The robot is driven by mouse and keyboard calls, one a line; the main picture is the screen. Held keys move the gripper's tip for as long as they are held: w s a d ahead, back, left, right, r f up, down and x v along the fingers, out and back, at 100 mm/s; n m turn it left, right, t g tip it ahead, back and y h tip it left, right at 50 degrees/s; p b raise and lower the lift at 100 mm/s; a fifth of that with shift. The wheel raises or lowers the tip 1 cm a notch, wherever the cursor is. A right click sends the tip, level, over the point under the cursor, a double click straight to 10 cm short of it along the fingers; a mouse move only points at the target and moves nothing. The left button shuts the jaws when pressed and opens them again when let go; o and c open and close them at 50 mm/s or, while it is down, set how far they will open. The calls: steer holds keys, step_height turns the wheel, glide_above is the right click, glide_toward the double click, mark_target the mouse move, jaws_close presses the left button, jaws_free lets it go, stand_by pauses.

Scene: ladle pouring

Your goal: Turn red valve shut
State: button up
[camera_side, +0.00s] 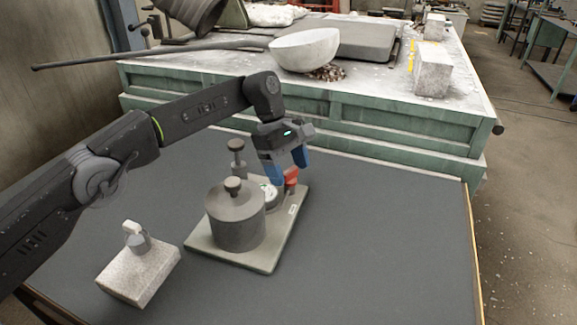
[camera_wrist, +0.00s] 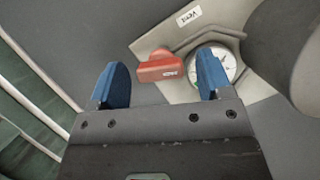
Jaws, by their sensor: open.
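The red valve (camera_side: 291,176) stands on a pale base plate (camera_side: 262,258), partly hidden behind my gripper's blue fingers in the side view. In the wrist view the red valve handle (camera_wrist: 160,66) lies roughly crosswise, beyond and between the two fingertips. My gripper (camera_side: 286,170) is open and empty, pointing down above the valve. In the wrist view the blue fingers of my gripper (camera_wrist: 162,76) stand apart on either side of the handle. I cannot tell whether either finger touches it. A label reading "Vent" (camera_wrist: 189,16) is on the plate by the handle.
A round gauge (camera_wrist: 215,64) sits right beside the valve, near the right finger. A pale block (camera_side: 138,275) stands front left. The dark table is clear to the right.

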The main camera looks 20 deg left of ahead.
steer(key=shift+n, duration=0.3)
steer(key=n+t, duration=0.1)
steer(key=n, duration=0.2)
steer(key=shift+s, duration=0.1)
steer(key=shift+a+r+n+t, duration=0.1)
steer(key=shift+r+n+t, duration=0.1)
steer(key=shift+n+t, duration=0.3)
steer(key=v, duration=1.3)
steer(key=s+a+r+m+t+y, duration=0.1)
steer(key=s+a+r+m, duration=0.3)
steer(key=s, duration=0.4)
steer(key=s+a+r+m+t+y, duration=0.1)
steer(key=s+a+r+m+t, duration=0.1)
steer(key=s+a+r+m, duration=0.2)
steer(key=shift+s+a+m, duration=1)
steer(key=shift+s+a, duration=1.35)
steer(key=shift+s, duration=0.2)
steer(key=shift+r, duration=0.15)
